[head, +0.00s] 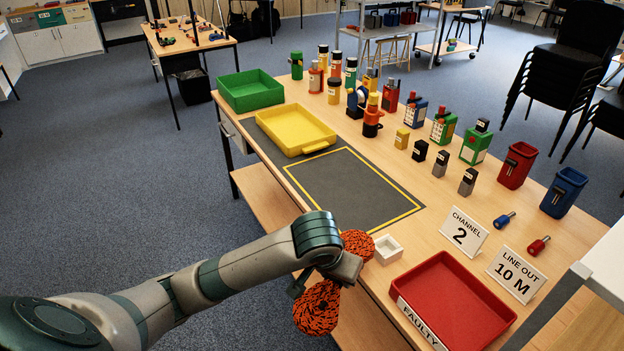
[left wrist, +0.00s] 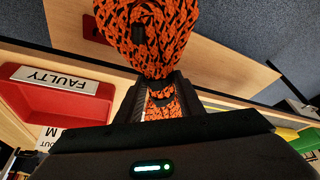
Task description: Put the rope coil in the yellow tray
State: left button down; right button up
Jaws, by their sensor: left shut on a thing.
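The orange and black rope coil (head: 318,308) is in my left gripper, at the front edge of the table in the head view. Parts of the coil show on both sides of the gripper. In the left wrist view the coil (left wrist: 150,35) sits between the fingers of my left gripper (left wrist: 160,92), which is shut on it. The yellow tray (head: 297,130) stands on the table's far left part, beyond the gripper, and looks empty. My right gripper is not in view.
A green tray (head: 249,90) stands behind the yellow one. A red tray (head: 453,305) marked FAULTY and a small white box (head: 387,249) are near the coil. The yellow-outlined dark mat (head: 350,190) is clear. Radios, bottles and cups stand along the table's back.

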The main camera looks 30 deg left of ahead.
aim_at(302, 129)
jog(key=i+j+z, duration=0.15)
jog(key=j, duration=0.55)
jog(key=j+z, duration=0.1)
jog(key=j, duration=0.55)
jog(key=j+z, duration=0.15)
jog(key=j, duration=0.55)
jog(key=j+z, duration=0.1)
jog(key=j, duration=0.6)
jog(key=j+z, duration=0.15)
jog(key=j, duration=0.55)
jog(key=k+j+z, duration=0.1)
jog(key=j, duration=0.6)
jog(key=k+j+z, duration=0.15)
jog(key=j, duration=0.55)
jog(key=k+j+z, duration=0.1)
jog(key=j, duration=0.55)
jog(key=i, duration=1.5)
